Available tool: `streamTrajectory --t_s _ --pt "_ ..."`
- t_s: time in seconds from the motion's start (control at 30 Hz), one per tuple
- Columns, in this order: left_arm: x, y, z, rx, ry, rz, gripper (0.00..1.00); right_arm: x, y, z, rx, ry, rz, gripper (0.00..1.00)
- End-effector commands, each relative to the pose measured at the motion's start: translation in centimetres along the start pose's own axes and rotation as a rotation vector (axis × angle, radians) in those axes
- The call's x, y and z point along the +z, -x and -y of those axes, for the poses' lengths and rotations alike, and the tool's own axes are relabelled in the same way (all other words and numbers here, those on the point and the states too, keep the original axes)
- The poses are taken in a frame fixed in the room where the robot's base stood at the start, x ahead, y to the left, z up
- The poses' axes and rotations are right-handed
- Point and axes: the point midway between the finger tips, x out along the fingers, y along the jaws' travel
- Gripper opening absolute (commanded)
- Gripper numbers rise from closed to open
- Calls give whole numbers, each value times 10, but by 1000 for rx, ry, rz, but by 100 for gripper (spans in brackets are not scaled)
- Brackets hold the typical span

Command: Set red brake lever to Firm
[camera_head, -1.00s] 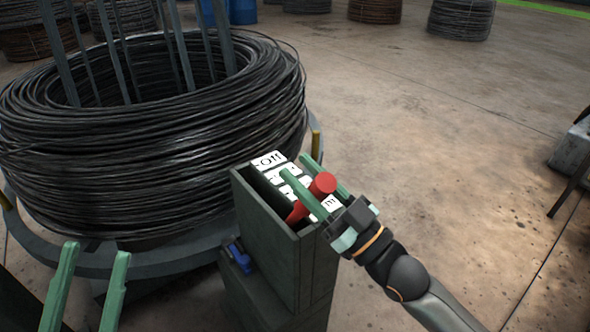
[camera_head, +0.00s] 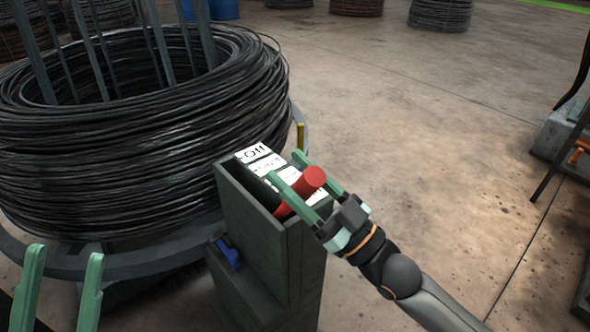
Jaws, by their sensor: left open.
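The red brake lever (camera_head: 314,177) sticks up from the slot of a dark green box, its round red knob tilted right. White labels run along the box top; the far one reads Off (camera_head: 253,152). The nearer labels are partly covered by the lever and gripper, so I cannot read which setting it is at. My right gripper (camera_head: 284,166) has one finger on each side of the lever near its knob; I cannot tell whether the fingers press on it. My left gripper (camera_head: 62,264) is open and empty at the lower left, apart from the box.
A large coil of black wire (camera_head: 130,140) around upright posts stands left of the lever box (camera_head: 260,240). A blue handle (camera_head: 228,254) is on the box's left side. More coils stand at the back. Machinery (camera_head: 560,135) is at the right edge. The floor between is clear.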

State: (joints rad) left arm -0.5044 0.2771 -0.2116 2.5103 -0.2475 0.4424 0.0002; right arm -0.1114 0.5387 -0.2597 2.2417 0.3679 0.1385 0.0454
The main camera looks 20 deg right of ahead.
Motion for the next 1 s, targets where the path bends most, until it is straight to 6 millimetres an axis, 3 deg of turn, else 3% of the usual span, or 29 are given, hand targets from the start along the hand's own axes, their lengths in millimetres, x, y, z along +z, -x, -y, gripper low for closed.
streamTrajectory --t_s 0.1,0.47,1.0 --pt "0 0 0 0 0 0 50 -1 -1 -1 1 1 -2 72" --pt "0 0 0 0 0 1 50 -1 4 -2 3 2 -2 72" --pt "-1 -2 1 1 -2 0 50 -1 79 -1 1 1 3 72"
